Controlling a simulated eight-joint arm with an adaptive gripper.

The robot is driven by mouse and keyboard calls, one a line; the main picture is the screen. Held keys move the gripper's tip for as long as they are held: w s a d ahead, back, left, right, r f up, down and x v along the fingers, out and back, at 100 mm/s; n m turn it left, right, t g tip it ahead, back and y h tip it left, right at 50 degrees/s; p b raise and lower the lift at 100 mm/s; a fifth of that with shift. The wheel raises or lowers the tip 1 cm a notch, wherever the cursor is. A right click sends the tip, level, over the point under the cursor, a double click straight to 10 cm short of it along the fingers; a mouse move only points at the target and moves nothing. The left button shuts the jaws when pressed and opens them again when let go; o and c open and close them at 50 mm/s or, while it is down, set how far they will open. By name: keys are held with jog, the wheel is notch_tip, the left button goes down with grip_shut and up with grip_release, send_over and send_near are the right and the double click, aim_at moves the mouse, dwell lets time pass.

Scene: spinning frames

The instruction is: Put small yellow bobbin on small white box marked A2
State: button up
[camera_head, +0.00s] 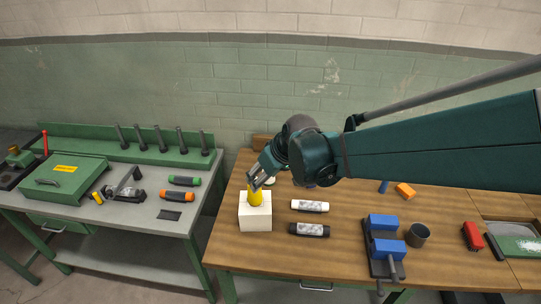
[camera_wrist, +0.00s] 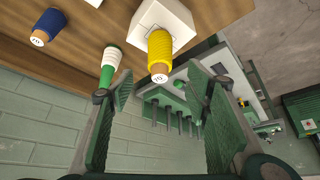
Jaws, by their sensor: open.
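A small yellow bobbin (camera_head: 255,198) stands upright on top of a white box (camera_head: 255,218) at the left end of the wooden table. In the wrist view the yellow bobbin (camera_wrist: 160,50) shows against the white box (camera_wrist: 178,20), with its brown end toward the camera. No A2 mark is legible on the box. My gripper (camera_head: 256,184) is just above the bobbin in the head view. In the wrist view my gripper (camera_wrist: 160,85) is open, its fingers spread with nothing between them, and the bobbin lies beyond the fingertips.
A green-and-white bobbin (camera_wrist: 109,65) and a blue bobbin (camera_wrist: 48,27) stand near the box. A white tube (camera_head: 310,206) and a black tube (camera_head: 309,229) lie right of it. A blue vise (camera_head: 384,237) and dark cup (camera_head: 417,235) stand farther right. A grey bench (camera_head: 140,205) is left.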

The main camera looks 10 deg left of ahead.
dwell(0.8)
jog(key=s+d+r+m+t+h, duration=0.15)
jog(key=s+d+r, duration=0.25)
jog(key=d, duration=0.5)
jog(key=s+d+r+m, duration=0.3)
jog(key=s+d, duration=0.1)
jog(key=d, duration=0.5)
jog(key=s+d+m+t+h, duration=0.1)
jog(key=s+d+m+h, duration=0.2)
jog(key=s+d, duration=1.1)
jog(key=shift+d+r+m, duration=0.25)
jog(key=shift+d+m, duration=0.1)
jog(key=shift+m, duration=0.4)
jog(key=shift+t, duration=0.25)
